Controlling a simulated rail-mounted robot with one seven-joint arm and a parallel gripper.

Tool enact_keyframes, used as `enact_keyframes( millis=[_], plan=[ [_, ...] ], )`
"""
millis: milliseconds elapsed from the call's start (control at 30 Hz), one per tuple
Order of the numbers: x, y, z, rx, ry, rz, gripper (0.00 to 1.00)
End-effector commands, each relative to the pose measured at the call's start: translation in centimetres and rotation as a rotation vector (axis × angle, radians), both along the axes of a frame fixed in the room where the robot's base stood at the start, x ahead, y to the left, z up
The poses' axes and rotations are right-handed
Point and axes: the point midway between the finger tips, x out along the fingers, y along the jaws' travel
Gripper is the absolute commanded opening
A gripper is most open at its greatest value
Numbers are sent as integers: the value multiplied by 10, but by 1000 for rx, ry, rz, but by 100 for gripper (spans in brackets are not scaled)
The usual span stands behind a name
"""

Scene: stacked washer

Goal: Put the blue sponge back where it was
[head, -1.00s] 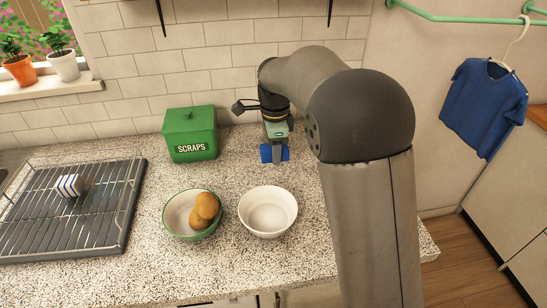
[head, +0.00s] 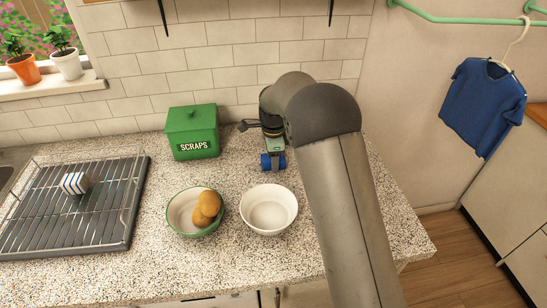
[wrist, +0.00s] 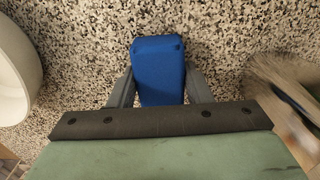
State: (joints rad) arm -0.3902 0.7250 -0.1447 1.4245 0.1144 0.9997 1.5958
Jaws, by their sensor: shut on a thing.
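The blue sponge (head: 279,161) is between the jaws of my gripper (head: 272,163), over the back of the speckled counter, right of the green SCRAPS box and behind the white bowl. In the wrist view, my gripper (wrist: 158,90) is shut on the sponge (wrist: 158,68), with one finger on each side. The far end of the sponge sticks out past the fingers. The sponge is close to the counter; I cannot tell whether it touches it.
The green SCRAPS box (head: 192,131) stands by the tiled wall. A white bowl (head: 268,209) and a green-rimmed bowl (head: 177,220) with brown round items are in front. A wire rack (head: 110,222) at left holds a striped item (head: 75,183).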

Motion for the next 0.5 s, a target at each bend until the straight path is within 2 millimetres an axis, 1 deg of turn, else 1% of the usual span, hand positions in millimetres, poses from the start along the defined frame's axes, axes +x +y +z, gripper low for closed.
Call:
enact_keyframes(
  millis=[133, 167, 200, 233, 500],
  plan=[
    [0, 0, -5, 0, 1, 0, 26],
    [0, 0, -4, 0, 0, 0, 50],
    [0, 0, -3, 0, 0, 0, 61],
    [0, 0, -3, 0, 0, 0, 66],
    [0, 0, -2, 0, 0, 0, 66]
  ],
)
